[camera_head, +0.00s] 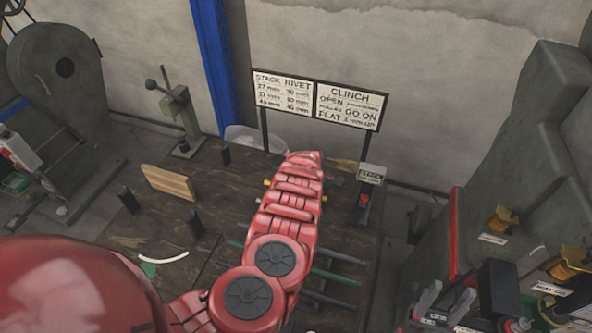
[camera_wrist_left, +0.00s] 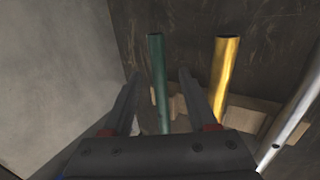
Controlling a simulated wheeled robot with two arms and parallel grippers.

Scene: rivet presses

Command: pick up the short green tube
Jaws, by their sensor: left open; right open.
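In the left wrist view, a short green tube (camera_wrist_left: 158,85) lies between the two fingers of my left gripper (camera_wrist_left: 160,74). The fingers are open, with a gap on each side of the tube. I cannot tell how far above or below the fingertips it is. In the head view my red left arm covers the left gripper and that part of the bench.
A yellow tube (camera_wrist_left: 224,75) and a silver tube (camera_wrist_left: 297,118) lie right of the green one. The dark bench (camera_head: 130,232) carries a wooden block (camera_head: 168,182), black posts, and a longer green rod (camera_head: 335,277). A sign (camera_head: 348,107) and a hand press (camera_head: 183,120) stand behind.

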